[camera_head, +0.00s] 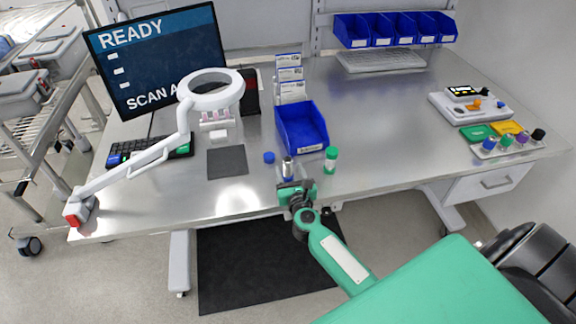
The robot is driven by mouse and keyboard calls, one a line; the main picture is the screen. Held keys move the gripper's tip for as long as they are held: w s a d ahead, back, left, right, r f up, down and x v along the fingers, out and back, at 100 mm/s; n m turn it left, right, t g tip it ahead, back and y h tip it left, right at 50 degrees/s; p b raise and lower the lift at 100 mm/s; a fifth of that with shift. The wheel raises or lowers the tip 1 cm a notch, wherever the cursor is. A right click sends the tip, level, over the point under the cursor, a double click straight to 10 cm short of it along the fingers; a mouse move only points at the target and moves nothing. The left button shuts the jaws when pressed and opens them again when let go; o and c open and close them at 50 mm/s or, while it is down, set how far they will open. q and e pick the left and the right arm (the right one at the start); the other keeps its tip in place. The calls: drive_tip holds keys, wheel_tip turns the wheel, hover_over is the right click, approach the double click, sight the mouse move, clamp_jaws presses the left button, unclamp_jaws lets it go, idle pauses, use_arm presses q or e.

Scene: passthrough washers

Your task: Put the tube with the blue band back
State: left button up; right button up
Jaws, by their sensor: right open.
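A small upright piece with a grey top and a dark blue part (288,168) stands near the table's front edge; it may be the blue-banded tube, but it is too small to tell. A loose blue cap (269,157) lies just left of it. A green-capped tube (331,158) stands upright to its right. A rack (514,146) at the right holds several tubes with blue, green, purple and black tops. My right gripper (295,186) is open at the front edge, just in front of the upright piece. My left gripper is out of view.
A blue bin (302,128) stands behind the upright piece. A lamp arm with a ring head (211,88) reaches over the left side, near a keyboard (150,149) and monitor (160,55). A white device (470,106) is at the right. The table's centre right is clear.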

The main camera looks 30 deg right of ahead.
drive_tip(key=b+v, duration=0.1)
drive_tip(key=v, duration=0.7)
drive_tip(key=shift+s, duration=0.1)
